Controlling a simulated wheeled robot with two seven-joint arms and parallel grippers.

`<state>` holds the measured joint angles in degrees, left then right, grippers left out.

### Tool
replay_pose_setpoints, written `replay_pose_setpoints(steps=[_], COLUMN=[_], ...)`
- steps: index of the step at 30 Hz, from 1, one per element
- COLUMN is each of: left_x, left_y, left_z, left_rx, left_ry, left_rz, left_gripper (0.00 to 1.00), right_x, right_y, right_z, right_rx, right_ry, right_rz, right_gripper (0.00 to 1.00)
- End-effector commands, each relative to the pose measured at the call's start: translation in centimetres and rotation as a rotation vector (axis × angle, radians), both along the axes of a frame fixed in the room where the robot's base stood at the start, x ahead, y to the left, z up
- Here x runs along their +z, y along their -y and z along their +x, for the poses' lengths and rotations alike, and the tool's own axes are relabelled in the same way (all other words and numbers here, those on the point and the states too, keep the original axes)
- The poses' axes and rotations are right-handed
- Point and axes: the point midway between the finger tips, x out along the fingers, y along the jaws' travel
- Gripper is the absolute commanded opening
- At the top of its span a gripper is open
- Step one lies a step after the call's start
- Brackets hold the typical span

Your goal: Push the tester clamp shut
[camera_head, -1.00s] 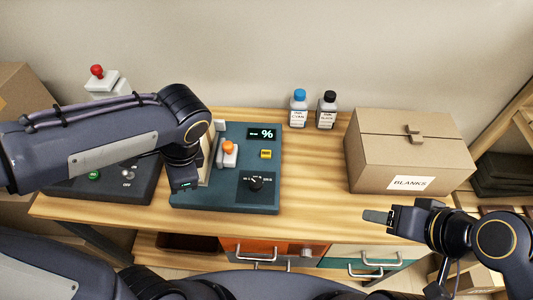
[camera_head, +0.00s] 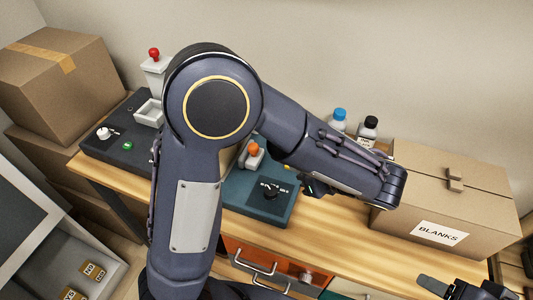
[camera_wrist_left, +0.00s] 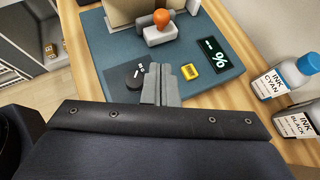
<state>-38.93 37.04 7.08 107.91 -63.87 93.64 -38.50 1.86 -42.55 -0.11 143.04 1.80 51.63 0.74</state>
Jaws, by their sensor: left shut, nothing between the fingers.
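The teal tester (camera_head: 238,192) stands on the wooden table, partly hidden by my left arm in the head view. Its clamp has a pale body (camera_wrist_left: 160,36) and an orange knob (camera_head: 253,149); the knob also shows in the left wrist view (camera_wrist_left: 161,17). I cannot tell how far the clamp is closed. My left gripper (camera_wrist_left: 161,72) is shut and empty, over the tester panel between the black dial (camera_wrist_left: 134,76) and the yellow button (camera_wrist_left: 190,69), apart from the clamp. My right gripper (camera_head: 433,286) is at the lower right, away from the tester; its jaw state is unclear.
Blue-capped (camera_head: 339,118) and black-capped (camera_head: 369,130) ink bottles stand behind my left forearm. A BLANKS carton (camera_head: 440,235) is at the right. A dark press unit (camera_head: 105,150) is left of the tester. Front table space right of the tester is clear.

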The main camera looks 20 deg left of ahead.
Motion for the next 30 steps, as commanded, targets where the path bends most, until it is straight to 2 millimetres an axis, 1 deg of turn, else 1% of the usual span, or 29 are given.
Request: replay_pose_setpoints(steps=[5, 8, 20, 24, 30], left_x=[-0.3, -1.0, -5.7, -5.8, -6.0], left_y=[-0.5, -1.4, -7.7, -9.7, -11.1], left_z=[0.2, 0.6, 3.2, 4.1, 4.8], left_rx=[0.002, 0.005, 0.006, 0.007, 0.004], left_ry=[0.0, -0.002, -0.004, -0.002, 0.0], left_rz=[0.0, 0.001, -0.001, -0.001, -0.001], left_gripper=[0.0, 0.0, 0.0, 0.0, 0.0], right_x=[0.0, 0.1, 0.4, 0.9, 1.1], right_y=[0.0, 0.0, 0.0, 0.0, 0.0], right_z=[0.0, 0.0, 0.0, 0.0, 0.0], right_rx=[0.0, 0.0, 0.0, 0.0, 0.0], right_ry=[0.0, 0.0, 0.0, 0.0, 0.0], right_rz=[0.0, 0.0, 0.0, 0.0, 0.0], right_gripper=[0.58, 0.58, 0.58, 0.58, 0.58])
